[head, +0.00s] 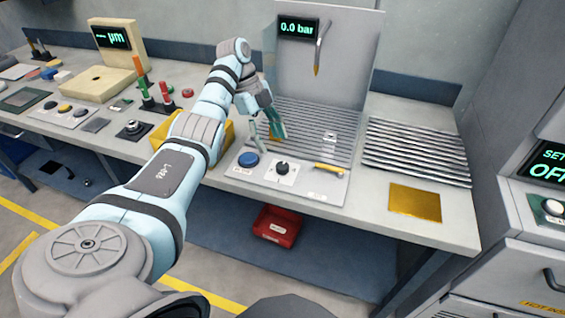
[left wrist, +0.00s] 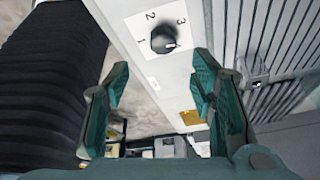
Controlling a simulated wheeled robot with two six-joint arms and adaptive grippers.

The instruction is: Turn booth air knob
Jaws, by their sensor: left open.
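The air knob (head: 282,167) is a round black knob on a white plate at the front of the booth panel. In the left wrist view the knob (left wrist: 164,40) has the numbers 1, 2 and 3 around it. Its pale mark points right and slightly down, not clearly at a number. My left gripper (head: 268,134) is open and empty, above the panel and behind the knob in the head view. In the left wrist view its teal fingers (left wrist: 161,78) are spread apart, with the knob beyond them, not touched. My right gripper does not show.
The booth display (head: 298,29) reads 0.0 bar. A blue button (head: 248,159) sits left of the knob and a yellow lever (head: 328,168) right of it. A yellow bin (head: 224,143) stands left of the booth, partly behind my arm. A red bin (head: 277,226) sits below the bench.

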